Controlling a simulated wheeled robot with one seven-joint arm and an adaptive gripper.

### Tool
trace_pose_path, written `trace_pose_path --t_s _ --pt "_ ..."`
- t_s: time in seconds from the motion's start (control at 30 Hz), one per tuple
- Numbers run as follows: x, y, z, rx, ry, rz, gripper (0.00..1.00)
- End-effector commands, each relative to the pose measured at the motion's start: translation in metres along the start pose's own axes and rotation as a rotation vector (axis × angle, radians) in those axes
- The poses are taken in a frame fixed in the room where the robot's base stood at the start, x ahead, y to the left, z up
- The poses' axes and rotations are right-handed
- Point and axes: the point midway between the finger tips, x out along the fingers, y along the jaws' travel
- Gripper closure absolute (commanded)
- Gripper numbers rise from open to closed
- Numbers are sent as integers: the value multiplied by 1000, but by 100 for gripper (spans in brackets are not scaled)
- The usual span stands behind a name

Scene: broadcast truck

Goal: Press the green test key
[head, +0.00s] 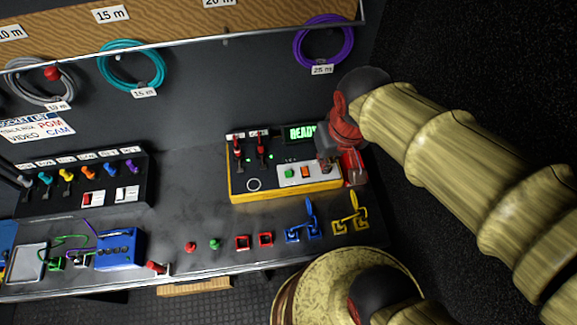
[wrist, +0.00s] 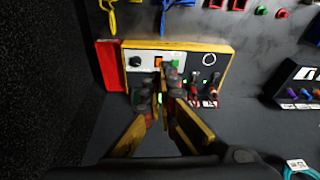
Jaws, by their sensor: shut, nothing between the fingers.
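The green test key (head: 289,173) is on the light panel of a yellow-edged black test box, left of an orange switch (head: 305,171). In the wrist view the green key (wrist: 175,63) is beside the orange switch (wrist: 158,62), at the far side of the panel. My gripper (head: 325,164) is shut and empty over the right end of the box, right of the orange switch in the head view. In the wrist view my gripper (wrist: 158,88) has one fingertip close to the green key. I cannot tell whether it touches.
A green READY display (head: 302,132) is partly behind my gripper. Two red-handled levers (head: 250,148) stand at the box's left. Blue (head: 302,222) and yellow (head: 350,215) bracket-like parts lie in front. A colored-knob panel (head: 85,180) stands left. Bench surface between the panels is clear.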

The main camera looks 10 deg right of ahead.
Motion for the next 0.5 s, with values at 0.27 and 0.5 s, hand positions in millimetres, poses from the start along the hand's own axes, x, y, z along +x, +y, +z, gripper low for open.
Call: trace_pose_path --t_s 0.27,0.5 --pt "69 -25 -41 319 -184 33 100" --pt "118 -40 -67 710 -246 104 100"
